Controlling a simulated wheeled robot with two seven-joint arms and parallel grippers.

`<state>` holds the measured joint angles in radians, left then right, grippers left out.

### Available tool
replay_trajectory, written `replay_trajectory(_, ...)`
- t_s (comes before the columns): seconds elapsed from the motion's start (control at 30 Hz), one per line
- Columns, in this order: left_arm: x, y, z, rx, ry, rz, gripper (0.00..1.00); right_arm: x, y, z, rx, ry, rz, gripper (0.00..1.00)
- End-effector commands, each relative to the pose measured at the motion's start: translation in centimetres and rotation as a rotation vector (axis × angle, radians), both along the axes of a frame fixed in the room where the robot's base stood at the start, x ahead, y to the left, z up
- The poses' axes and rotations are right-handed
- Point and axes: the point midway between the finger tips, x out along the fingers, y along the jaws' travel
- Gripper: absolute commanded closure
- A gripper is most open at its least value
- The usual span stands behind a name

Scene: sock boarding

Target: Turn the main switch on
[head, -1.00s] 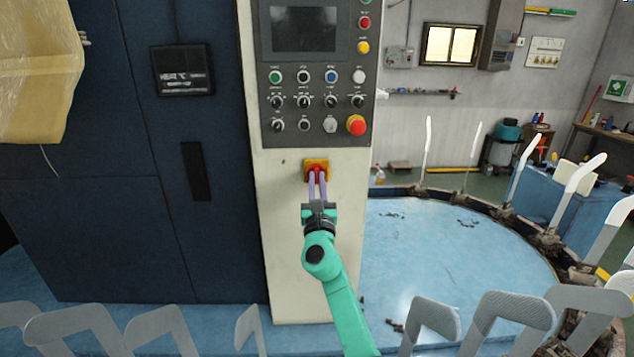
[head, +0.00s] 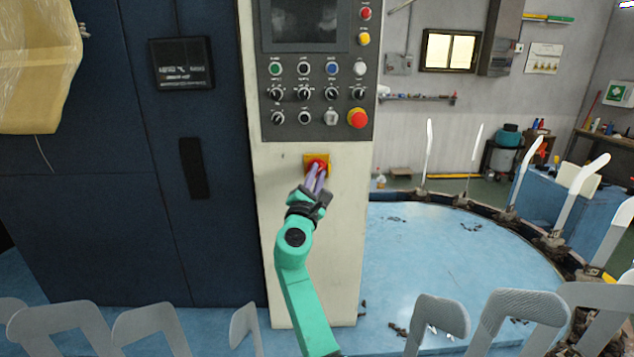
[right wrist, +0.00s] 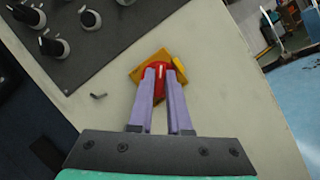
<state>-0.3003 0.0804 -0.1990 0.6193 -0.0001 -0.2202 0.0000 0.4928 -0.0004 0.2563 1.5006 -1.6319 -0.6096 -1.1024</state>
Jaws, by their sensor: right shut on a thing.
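The main switch (head: 317,160) is a red knob on a yellow plate, on the cream column below the button panel. In the right wrist view the red knob (right wrist: 160,68) sits between my fingertips, with its yellow plate (right wrist: 139,74) showing around it. My right gripper (head: 318,172), with purple fingers, is shut on the red knob. The gripper is rolled, so the column looks tilted in the wrist view. The fingers cover part of the knob. My left gripper is not in view.
The control panel (head: 318,100) with several buttons and knobs and a red emergency stop (head: 357,118) is just above. A dark blue cabinet (head: 110,220) stands at left. A round blue table (head: 450,250) with upright white boards around its rim is at right.

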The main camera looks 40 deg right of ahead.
Motion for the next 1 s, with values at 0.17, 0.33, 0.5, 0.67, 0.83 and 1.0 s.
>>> replay_trajectory(0.17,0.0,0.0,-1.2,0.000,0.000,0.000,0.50,0.1,0.1,-0.3,0.137,-0.102,0.002,1.00)
replay_trajectory(0.33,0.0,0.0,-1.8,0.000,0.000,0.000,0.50,0.1,0.1,-0.2,0.266,-0.199,0.000,1.00)
replay_trajectory(0.5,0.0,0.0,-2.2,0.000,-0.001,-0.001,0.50,0.1,0.1,-0.1,0.391,-0.295,0.001,1.00)
replay_trajectory(0.67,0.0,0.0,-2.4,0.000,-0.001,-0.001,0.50,0.1,0.1,0.0,0.497,-0.375,-0.001,1.00)
replay_trajectory(0.83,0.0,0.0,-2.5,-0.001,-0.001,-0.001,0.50,0.1,0.1,0.1,0.588,-0.443,-0.001,1.00)
replay_trajectory(1.0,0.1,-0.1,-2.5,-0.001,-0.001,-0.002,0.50,0.1,0.1,0.0,0.648,-0.488,-0.001,1.00)
